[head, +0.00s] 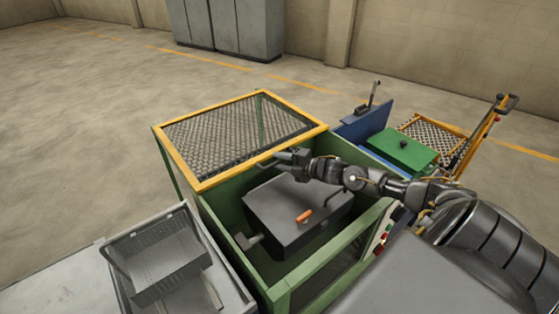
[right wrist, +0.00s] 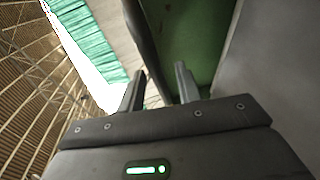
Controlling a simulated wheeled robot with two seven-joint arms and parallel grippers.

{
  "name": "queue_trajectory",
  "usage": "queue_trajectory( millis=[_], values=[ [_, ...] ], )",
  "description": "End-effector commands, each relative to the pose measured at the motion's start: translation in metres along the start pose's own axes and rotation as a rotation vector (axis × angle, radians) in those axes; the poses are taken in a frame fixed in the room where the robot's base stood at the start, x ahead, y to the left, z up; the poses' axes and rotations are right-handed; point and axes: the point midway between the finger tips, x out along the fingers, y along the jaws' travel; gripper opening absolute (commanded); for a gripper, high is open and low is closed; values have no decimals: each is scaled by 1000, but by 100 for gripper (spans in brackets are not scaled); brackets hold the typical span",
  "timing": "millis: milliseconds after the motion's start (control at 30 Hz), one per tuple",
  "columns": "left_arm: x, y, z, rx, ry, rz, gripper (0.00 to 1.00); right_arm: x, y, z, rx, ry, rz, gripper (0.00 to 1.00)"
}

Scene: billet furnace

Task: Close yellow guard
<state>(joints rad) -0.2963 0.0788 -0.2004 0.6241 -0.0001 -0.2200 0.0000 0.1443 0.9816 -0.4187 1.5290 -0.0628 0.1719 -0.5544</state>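The yellow guard (head: 181,169) is a yellow frame with dark wire mesh. In the head view it spans the far part of the green machine (head: 274,294), while the near part is uncovered. I cannot tell what the bar is. My left gripper is not in view.
A grey basket (head: 160,255) stands on the left in a grey tray. To the right are a green box (head: 403,149), a blue panel (head: 365,121) and a cart with a yellow handle (head: 478,140). Grey cabinets (head: 232,28) stand at the back wall. Left floor is clear.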

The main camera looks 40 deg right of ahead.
Motion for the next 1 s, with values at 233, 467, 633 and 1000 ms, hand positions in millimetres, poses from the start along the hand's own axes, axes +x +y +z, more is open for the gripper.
queue_trajectory(
  millis=[233,467,633,1000],
  values=[
    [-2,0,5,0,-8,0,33,8,0,0,0,0,-1,34],
    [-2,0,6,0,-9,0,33,8,0,0,0,0,-1,28],
    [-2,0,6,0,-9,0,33,8,0,0,-1,0,-1,6],
    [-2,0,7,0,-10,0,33,8,-1,-4,-1,6,-2,0]
  ],
)
